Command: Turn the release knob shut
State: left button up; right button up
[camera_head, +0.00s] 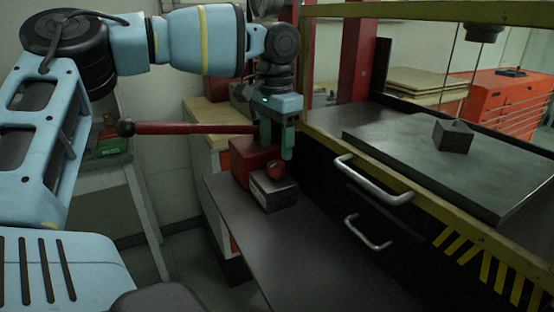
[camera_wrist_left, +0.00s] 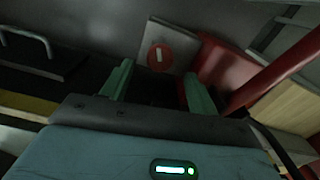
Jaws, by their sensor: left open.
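The release knob (camera_head: 276,169) is a small red knob on top of a grey metal block (camera_head: 273,191), in front of a red housing (camera_head: 247,160) on the dark bench. In the left wrist view the knob (camera_wrist_left: 160,56) is a red disc with a pale mark on a grey face. My left gripper (camera_head: 277,150) points down just above the knob, its green fingers apart and empty. In the left wrist view the fingers (camera_wrist_left: 158,72) show on either side below the knob, with no visible contact. My right gripper is not in view.
A long red lever (camera_head: 190,129) with a black ball end reaches left from the housing. A yellow press frame (camera_head: 415,200) with metal handles (camera_head: 370,180) stands right. A grey weight (camera_head: 454,136) hangs over its plate. The front of the bench (camera_head: 290,250) is clear.

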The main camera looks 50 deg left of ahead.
aim_at(276, 164)
pick_arm(q)
jog(key=shift+f, duration=2.4)
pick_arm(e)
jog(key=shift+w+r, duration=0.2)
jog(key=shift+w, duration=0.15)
pick_arm(q)
jog(key=c, duration=1)
jog(key=shift+m, duration=2.9)
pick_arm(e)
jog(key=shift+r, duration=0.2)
